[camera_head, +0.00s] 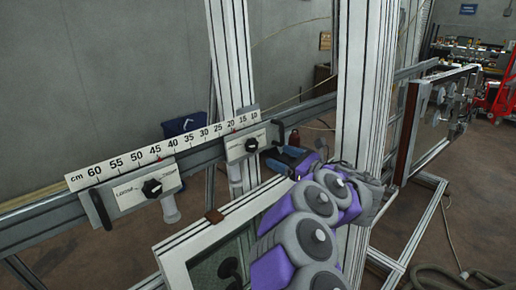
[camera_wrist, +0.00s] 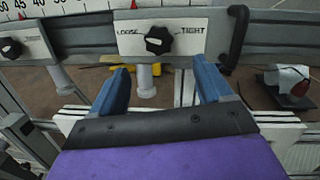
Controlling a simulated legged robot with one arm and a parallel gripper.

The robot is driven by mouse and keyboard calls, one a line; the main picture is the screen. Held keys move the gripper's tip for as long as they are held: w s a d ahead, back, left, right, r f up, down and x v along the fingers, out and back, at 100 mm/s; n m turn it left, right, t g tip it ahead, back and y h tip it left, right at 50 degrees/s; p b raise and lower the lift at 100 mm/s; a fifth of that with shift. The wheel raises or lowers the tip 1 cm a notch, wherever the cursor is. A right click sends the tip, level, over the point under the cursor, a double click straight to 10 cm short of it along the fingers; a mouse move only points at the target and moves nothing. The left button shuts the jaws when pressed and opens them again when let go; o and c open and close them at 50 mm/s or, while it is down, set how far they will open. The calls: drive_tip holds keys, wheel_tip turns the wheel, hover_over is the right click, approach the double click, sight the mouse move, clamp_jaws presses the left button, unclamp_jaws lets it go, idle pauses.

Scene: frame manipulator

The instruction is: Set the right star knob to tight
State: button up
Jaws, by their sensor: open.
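The right star knob (camera_wrist: 158,40) is black and lobed, on a white plate (camera_wrist: 184,24) with LOOSE printed left of it and TIGHT right of it. In the head view the knob (camera_head: 251,145) sits on the right slider of the rail. Its exact turn is too small to read. My gripper (camera_wrist: 163,78) is open with blue fingers and nothing between them. In the wrist view the knob appears just beyond and above the fingertips, roughly centred between them. In the head view my gripper (camera_head: 284,160) is right of and below the knob, seemingly apart from it.
A second star knob (camera_head: 152,188) is on the left slider. A centimetre scale (camera_head: 140,157) runs above both. A dark handle (camera_wrist: 235,37) stands right of the right plate. White posts (camera_head: 364,80) and a lower white frame (camera_head: 215,232) are close to my arm.

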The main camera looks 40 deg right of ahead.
sight(254, 146)
drive_tip(key=w, duration=0.3)
drive_tip(key=w+a, duration=0.1)
drive_tip(key=w, duration=0.6)
drive_tip(key=shift+a+b, duration=0.35)
drive_tip(key=shift+c, duration=0.4)
drive_tip(key=c, duration=1)
drive_tip(key=shift+o, duration=0.2)
